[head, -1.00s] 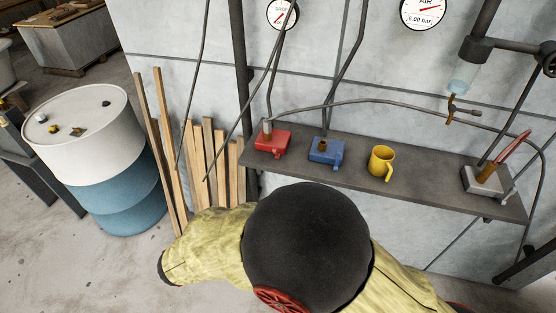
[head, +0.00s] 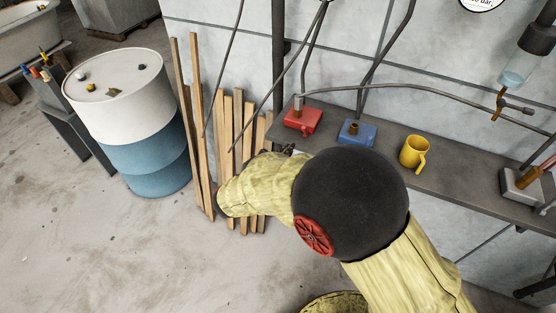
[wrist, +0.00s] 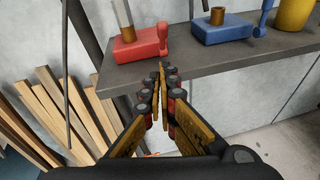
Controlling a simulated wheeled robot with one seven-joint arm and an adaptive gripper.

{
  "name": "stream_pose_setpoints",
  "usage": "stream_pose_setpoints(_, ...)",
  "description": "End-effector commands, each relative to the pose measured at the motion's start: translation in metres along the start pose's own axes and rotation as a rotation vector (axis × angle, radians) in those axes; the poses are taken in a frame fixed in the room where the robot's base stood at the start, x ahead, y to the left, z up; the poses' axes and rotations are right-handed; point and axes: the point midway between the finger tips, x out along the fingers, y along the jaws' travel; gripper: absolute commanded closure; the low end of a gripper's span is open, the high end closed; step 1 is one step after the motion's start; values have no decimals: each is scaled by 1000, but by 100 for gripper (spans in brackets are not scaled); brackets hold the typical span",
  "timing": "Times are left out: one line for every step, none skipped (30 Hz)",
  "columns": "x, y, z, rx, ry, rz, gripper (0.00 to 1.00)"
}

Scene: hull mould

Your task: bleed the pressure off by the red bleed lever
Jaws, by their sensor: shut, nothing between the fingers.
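A red block (head: 303,120) with an upright pipe fitting sits at the left end of the grey shelf. In the wrist view, this red block (wrist: 135,50) has a short red lever-like piece (wrist: 164,36) at its right end. A second red handle (head: 550,163) rises from a grey block (head: 528,184) at the right edge of the head view, partly cut off. My gripper (wrist: 159,72) is shut and empty, its tips at the shelf's front edge, in front of the red block and apparently apart from it. In the head view my arm hides most of it.
The shelf (head: 455,190) also holds a blue block (head: 356,133) and a yellow mug (head: 414,152). Hoses cross above it. Wooden planks (head: 235,160) lean on the wall at the left, beside a white and blue drum (head: 130,120).

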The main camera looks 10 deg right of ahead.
Motion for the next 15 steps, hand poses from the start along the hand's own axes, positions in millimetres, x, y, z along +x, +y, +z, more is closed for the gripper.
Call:
stream_pose_setpoints(9, -1, 1, 3, -1, -3, 100)
stream_pose_setpoints(12, -1, 7, 5, -2, -2, 100)
stream_pose_setpoints(16, -1, 11, 4, -1, -3, 100)
stream_pose_setpoints(18, -1, 14, 3, -1, -2, 100)
stream_pose_setpoints(21, -1, 16, 3, 0, -2, 100)
stream_pose_setpoints(24, -1, 19, 3, 0, -2, 100)
stream_pose_setpoints(26, -1, 21, 3, 0, -2, 100)
stream_pose_setpoints(27, -1, 23, 2, 0, -1, 100)
stream_pose_setpoints(29, 0, 25, 1, 0, -1, 100)
stream_pose_setpoints(30, 0, 26, 0, 0, 0, 100)
stream_pose_setpoints(31, 0, 27, 0, 0, 0, 100)
stream_pose_setpoints(31, 0, 28, 0, 0, 0, 100)
stream_pose_setpoints(32, 0, 28, 0, 0, 0, 100)
stream_pose_setpoints(32, 0, 28, 0, 0, 0, 100)
stream_pose_setpoints(32, 0, 28, 0, 0, 0, 100)
